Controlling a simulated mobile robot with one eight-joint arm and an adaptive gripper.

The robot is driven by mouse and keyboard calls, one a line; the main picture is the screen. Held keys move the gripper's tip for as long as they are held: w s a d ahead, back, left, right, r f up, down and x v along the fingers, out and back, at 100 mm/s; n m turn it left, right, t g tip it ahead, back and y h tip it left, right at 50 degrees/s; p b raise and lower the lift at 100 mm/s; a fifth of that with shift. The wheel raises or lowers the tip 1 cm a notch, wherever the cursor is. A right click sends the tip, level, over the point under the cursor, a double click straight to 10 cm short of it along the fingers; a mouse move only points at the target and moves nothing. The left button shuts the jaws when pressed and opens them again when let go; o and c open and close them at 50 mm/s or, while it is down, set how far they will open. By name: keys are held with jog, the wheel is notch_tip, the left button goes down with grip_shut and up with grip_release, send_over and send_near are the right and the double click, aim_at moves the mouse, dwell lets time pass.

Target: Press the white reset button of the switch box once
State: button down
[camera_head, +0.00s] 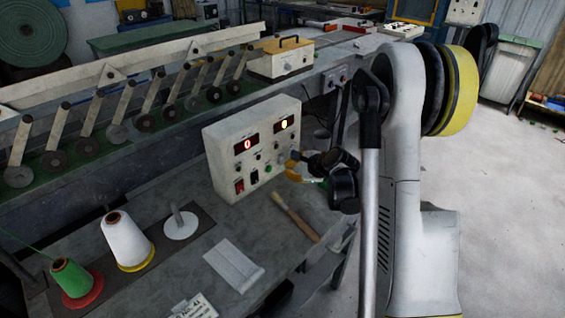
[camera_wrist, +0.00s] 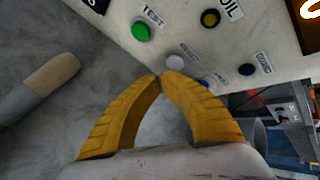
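The switch box (camera_head: 222,160) is a white box with two lit displays, standing on the bench in the head view. Its front panel (camera_wrist: 185,25) fills the top of the wrist view, with a green button under "TEST", a yellow one, and dark and blue ones lower down. The white button (camera_wrist: 175,62) sits just beyond my fingertips. My gripper (camera_wrist: 160,76) has its two yellow fingers together at the tips, with nothing between them. In the head view my gripper (camera_head: 291,163) is at the box's right front. Whether the tips touch the white button I cannot tell.
A wooden-handled brush (camera_head: 295,217) lies on the bench before the box; its handle also shows in the wrist view (camera_wrist: 52,78). A white thread cone (camera_head: 124,240) and a green one (camera_head: 72,278) stand at the front left. A row of rollers (camera_head: 145,122) runs behind.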

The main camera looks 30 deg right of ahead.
dwell(0.3)
jog(key=shift+s+d+b, duration=0.15)
jog(key=shift+s+d, duration=0.15)
jog(key=shift+s, duration=0.5)
jog(key=shift+s+d+b, duration=0.15)
jog(key=shift+s+d, duration=0.1)
jog(key=shift+s, duration=0.5)
jog(key=shift+s+d+b, duration=0.15)
jog(key=shift+s+d, duration=0.15)
jog(key=shift+s, duration=0.5)
jog(key=s+a+r+n+g, duration=0.3)
jog(key=s+a+r+n, duration=0.8)
jog(key=a, duration=0.3)
jog(key=s+a+r+n+h, duration=0.1)
jog(key=s+a+n, duration=0.1)
jog(key=s+n, duration=0.3)
jog(key=s+a+r+n+h, duration=0.1)
jog(key=s+a+r+n, duration=0.1)
jog(key=s+n, duration=0.4)
jog(key=s, duration=0.3)
jog(key=shift+a, duration=0.4)
